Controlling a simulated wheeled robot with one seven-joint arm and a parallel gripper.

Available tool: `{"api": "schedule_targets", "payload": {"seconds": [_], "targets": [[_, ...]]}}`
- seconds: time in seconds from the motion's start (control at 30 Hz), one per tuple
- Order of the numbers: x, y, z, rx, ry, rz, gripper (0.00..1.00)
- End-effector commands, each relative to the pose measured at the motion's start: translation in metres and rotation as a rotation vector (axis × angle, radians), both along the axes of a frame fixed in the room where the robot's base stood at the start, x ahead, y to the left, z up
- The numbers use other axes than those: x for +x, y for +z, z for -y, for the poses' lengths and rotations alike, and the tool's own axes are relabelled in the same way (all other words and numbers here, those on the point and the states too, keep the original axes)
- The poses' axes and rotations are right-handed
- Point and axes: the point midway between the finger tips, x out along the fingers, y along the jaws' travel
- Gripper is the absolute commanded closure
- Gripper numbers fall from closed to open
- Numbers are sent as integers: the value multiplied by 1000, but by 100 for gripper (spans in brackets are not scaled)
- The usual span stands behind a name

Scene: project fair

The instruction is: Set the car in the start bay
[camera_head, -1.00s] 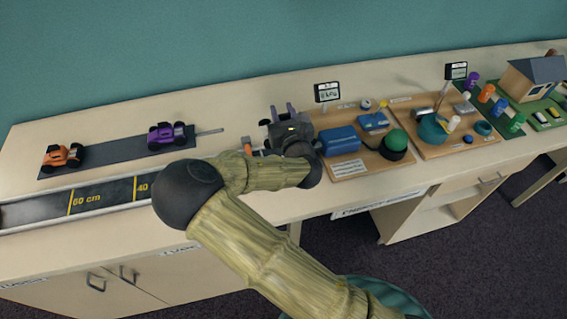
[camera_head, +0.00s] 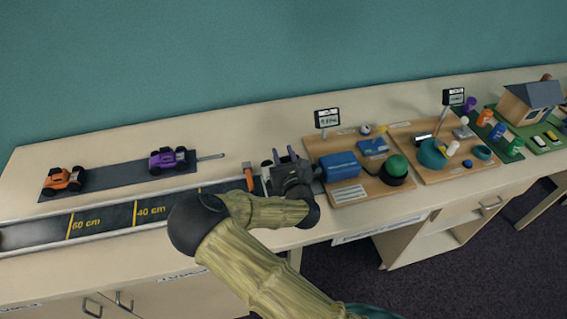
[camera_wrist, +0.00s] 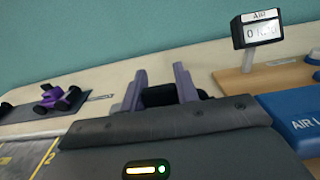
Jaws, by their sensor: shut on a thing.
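My gripper (camera_head: 284,153) is low over the right end of the ramp track, just right of an orange upright piece (camera_head: 249,178). Its fingers (camera_wrist: 160,88) are shut on a dark, rounded part, likely a wheel of the car (camera_wrist: 160,96). The rest of that car is hidden behind the gripper body, so I cannot tell its colour. The start bay seems to be at this track end, mostly covered by my gripper. I cannot tell whether the car touches the track.
An orange car (camera_head: 62,181) and a purple car (camera_head: 168,159) stand on a dark strip (camera_head: 115,174) behind the marked track (camera_head: 110,219). A wooden board with a blue block (camera_head: 340,166) and a display (camera_head: 327,118) stands close on my gripper's right.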

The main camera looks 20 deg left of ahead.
Motion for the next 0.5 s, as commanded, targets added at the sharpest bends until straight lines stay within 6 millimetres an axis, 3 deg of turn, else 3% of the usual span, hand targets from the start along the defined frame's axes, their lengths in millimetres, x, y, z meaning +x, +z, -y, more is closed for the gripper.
{"api": "schedule_targets", "payload": {"seconds": [0.17,0.5], "targets": [[0,-2,0,-1,0,-1,94],[0,-37,0,0,0,0,94]]}}
